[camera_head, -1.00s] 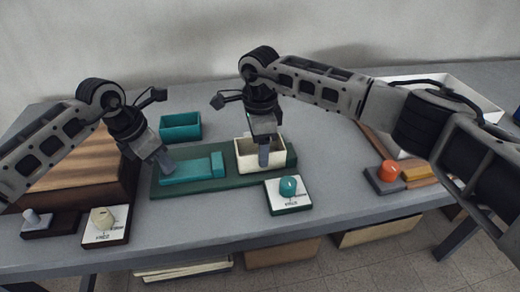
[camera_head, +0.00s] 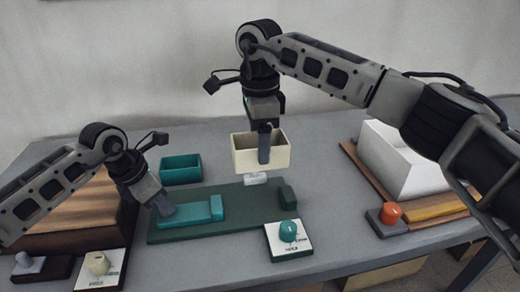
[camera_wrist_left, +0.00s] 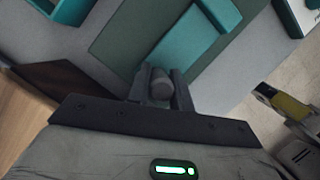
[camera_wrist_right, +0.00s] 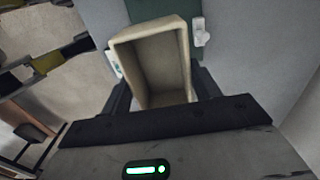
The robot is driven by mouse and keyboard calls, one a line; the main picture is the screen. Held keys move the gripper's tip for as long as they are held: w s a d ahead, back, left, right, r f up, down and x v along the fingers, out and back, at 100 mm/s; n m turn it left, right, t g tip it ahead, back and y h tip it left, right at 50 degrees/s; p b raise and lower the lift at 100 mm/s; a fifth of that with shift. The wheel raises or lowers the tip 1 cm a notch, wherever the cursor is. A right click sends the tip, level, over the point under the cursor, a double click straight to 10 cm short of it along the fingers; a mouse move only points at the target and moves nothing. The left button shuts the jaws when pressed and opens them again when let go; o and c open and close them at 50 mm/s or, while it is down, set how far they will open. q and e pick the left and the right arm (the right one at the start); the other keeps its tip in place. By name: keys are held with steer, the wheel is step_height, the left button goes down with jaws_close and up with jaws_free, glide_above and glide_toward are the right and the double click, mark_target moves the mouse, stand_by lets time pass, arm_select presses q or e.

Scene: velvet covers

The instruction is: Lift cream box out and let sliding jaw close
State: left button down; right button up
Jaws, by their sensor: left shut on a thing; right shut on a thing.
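The cream box (camera_head: 242,155) is an open-topped, empty box held in the air by my right gripper (camera_head: 264,158), which is shut on its near wall. The box also fills the middle of the right wrist view (camera_wrist_right: 155,65). Below it is a dark green base (camera_head: 240,208) with a fixed green end block (camera_head: 287,194) at its right. The teal sliding jaw (camera_head: 190,212) sits on the left part of the base. My left gripper (camera_head: 166,208) is shut on a grey knob (camera_wrist_left: 161,84) at the jaw's left end. A wide gap lies between jaw and end block.
A small white piece (camera_head: 256,179) lies behind the base, under the raised box. An empty teal box (camera_head: 181,169) stands behind the jaw. A teal knob on a white plate (camera_head: 288,238) is in front. An orange knob (camera_head: 390,212) and large white box (camera_head: 400,165) are right.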

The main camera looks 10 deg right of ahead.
arm_select(q)
steer(key=shift+w+a+r, duration=0.1)
arm_select(e)
steer(key=shift+r, duration=0.75)
arm_select(q)
steer(key=shift+d+b, duration=0.4)
steer(key=shift+d, duration=1.95)
arm_select(e)
steer(key=shift+f, duration=0.45)
arm_select(q)
steer(key=c, duration=1)
jaws_free()
